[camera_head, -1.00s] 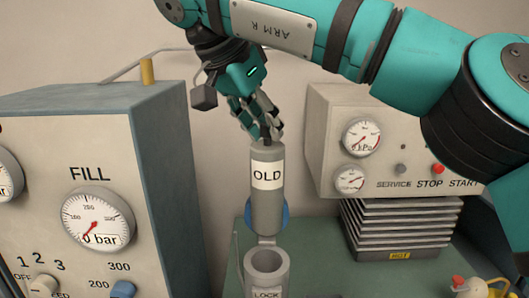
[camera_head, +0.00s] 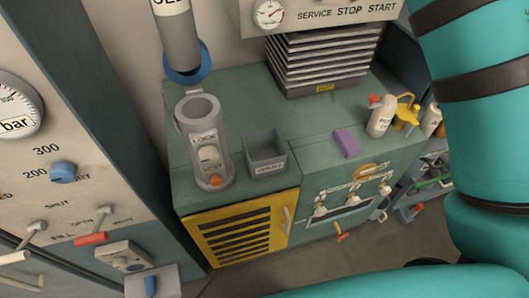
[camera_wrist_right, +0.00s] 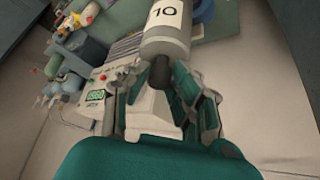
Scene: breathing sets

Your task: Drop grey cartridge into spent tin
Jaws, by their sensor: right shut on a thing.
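The grey cartridge (camera_head: 181,42) hangs upright at the top left of the head view, its upper part cut off. It is above the grey LOCK holder (camera_head: 205,135), clear of its open top. In the right wrist view the cartridge (camera_wrist_right: 165,48) shows its white label, partly cut off. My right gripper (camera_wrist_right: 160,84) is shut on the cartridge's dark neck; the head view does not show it. The spent tin (camera_head: 249,153), a small open grey square box with a front label, stands on the green bench right of the holder. My left gripper is not in view.
A purple block (camera_head: 346,142) and a white bottle (camera_head: 381,117) stand on the bench right of the tin. A finned stack (camera_head: 320,60) is behind it. The FILL panel (camera_head: 45,130) rises at left. The bench between tin and stack is clear.

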